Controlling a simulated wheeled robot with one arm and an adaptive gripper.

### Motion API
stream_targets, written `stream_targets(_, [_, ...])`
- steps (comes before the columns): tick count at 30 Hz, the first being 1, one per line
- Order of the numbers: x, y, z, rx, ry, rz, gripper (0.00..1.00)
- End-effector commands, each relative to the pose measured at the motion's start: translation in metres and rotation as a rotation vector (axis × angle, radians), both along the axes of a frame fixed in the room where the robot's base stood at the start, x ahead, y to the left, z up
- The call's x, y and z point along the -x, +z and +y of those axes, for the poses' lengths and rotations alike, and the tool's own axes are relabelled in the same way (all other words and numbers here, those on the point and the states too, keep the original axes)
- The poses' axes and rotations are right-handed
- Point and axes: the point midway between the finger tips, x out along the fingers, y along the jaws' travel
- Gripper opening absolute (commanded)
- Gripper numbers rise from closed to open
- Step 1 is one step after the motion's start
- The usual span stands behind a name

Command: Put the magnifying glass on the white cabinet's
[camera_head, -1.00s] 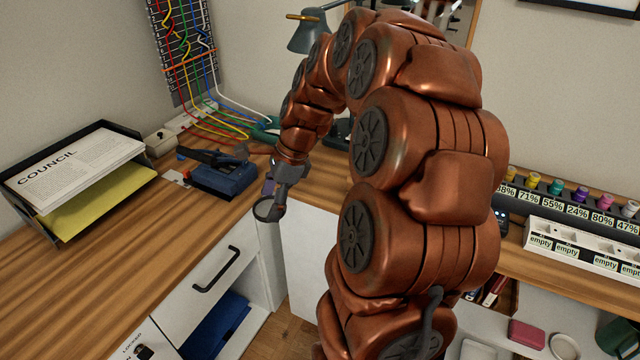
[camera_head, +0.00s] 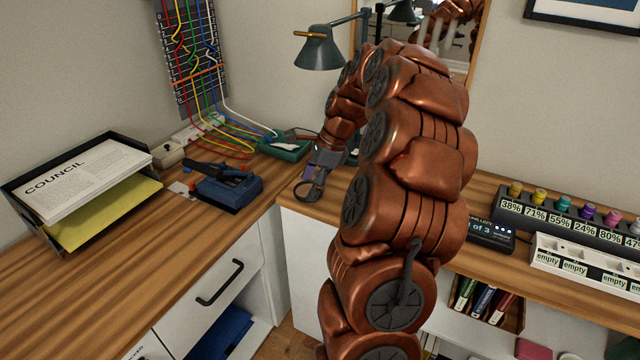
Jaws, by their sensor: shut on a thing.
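The magnifying glass (camera_head: 309,191) shows as a dark round rim hanging below my gripper (camera_head: 318,176). My gripper is shut on it; the grip itself is small and partly hidden. It is in front of the back desk section, close to the corner where the two wooden tops meet. A white cabinet (camera_head: 188,318) with a dark drawer handle stands under the left desk top. Its drawer looks shut, and a blue thing lies in the open space below. Another white panel (camera_head: 305,245) is under the back section.
A blue and black device (camera_head: 228,187) lies on the left top near a paper tray (camera_head: 70,195). A green desk lamp (camera_head: 320,50) and a green box (camera_head: 284,149) stand at the back. Labelled ink bottles (camera_head: 562,203) are on the right. The left top's front is clear.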

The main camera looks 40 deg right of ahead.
Motion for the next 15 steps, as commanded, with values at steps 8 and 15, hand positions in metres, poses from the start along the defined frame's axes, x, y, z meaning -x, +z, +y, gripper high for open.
stream_targets(8, [-0.011,0.000,-0.033,0.000,0.000,0.000,0.38])
stream_targets(15, [-0.013,0.000,-0.041,0.000,0.001,0.000,0.38])
